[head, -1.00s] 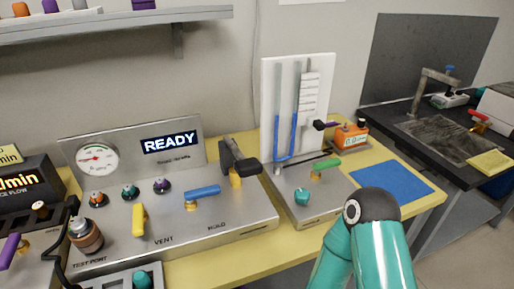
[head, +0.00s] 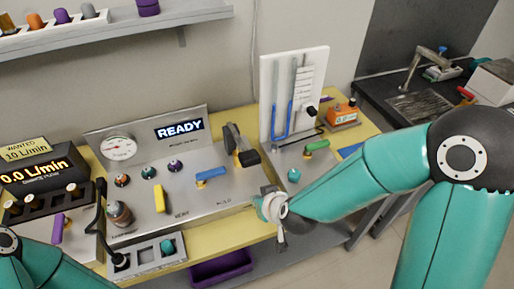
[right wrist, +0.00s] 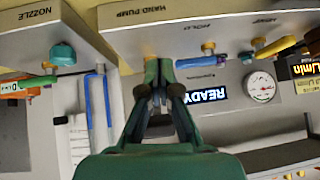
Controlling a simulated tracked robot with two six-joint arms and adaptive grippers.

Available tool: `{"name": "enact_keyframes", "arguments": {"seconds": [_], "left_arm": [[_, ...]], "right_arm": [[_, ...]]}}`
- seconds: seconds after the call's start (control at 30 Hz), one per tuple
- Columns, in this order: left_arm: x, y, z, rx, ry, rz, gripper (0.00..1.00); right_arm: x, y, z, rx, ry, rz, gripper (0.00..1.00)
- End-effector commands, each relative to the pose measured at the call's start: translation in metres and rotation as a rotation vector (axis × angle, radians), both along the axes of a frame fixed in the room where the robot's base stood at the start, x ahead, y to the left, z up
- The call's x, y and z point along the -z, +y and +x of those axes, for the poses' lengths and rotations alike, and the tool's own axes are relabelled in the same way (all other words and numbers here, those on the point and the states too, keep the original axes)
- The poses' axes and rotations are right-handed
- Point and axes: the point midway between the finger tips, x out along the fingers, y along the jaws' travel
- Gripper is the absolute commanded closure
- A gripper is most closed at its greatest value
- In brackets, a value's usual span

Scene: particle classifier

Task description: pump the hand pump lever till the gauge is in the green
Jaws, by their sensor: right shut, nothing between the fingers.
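The hand pump lever (head: 245,157), with a dark grip and orange base, rises from the right end of the steel console (head: 225,200). The round white gauge (head: 118,148) stands at the console's back left; it also shows upside down in the right wrist view (right wrist: 260,87). Its needle is too small to read against any green band. My right gripper (head: 268,189) is in front of the console's right end, apart from the lever. In the right wrist view the gripper (right wrist: 163,90) is shut and empty, covering the pump area below the HAND PUMP label. My left gripper is out of view.
A READY display (head: 180,128) stands beside the gauge. A blue lever (head: 211,174) and a yellow lever (head: 159,198) lie left of the pump. The nozzle box with a green lever (head: 317,145) and the tube board (head: 318,70) are to the right. A purple bin (head: 221,268) sits below.

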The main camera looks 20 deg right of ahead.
Motion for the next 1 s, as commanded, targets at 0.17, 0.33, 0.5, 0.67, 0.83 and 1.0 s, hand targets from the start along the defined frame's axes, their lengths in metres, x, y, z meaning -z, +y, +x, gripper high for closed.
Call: {"name": "enact_keyframes", "arguments": {"seconds": [0.17,0.33,0.5,0.67,0.83,1.0], "left_arm": [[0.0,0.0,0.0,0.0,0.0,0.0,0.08],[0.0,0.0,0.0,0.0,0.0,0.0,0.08],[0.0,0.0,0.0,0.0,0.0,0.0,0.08],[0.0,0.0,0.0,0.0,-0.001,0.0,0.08],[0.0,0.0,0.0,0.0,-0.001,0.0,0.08],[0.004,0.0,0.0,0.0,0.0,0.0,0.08]], "right_arm": [[-0.105,-0.007,0.013,0.015,-0.242,-0.058,1.0],[-0.159,-0.014,0.008,0.035,-0.361,-0.086,1.0],[-0.174,-0.017,0.005,0.042,-0.391,-0.095,1.0],[-0.174,-0.017,0.005,0.042,-0.39,-0.095,1.0],[-0.173,-0.017,0.006,0.042,-0.389,-0.096,1.0],[-0.166,-0.017,0.017,0.043,-0.388,-0.096,1.0]]}}
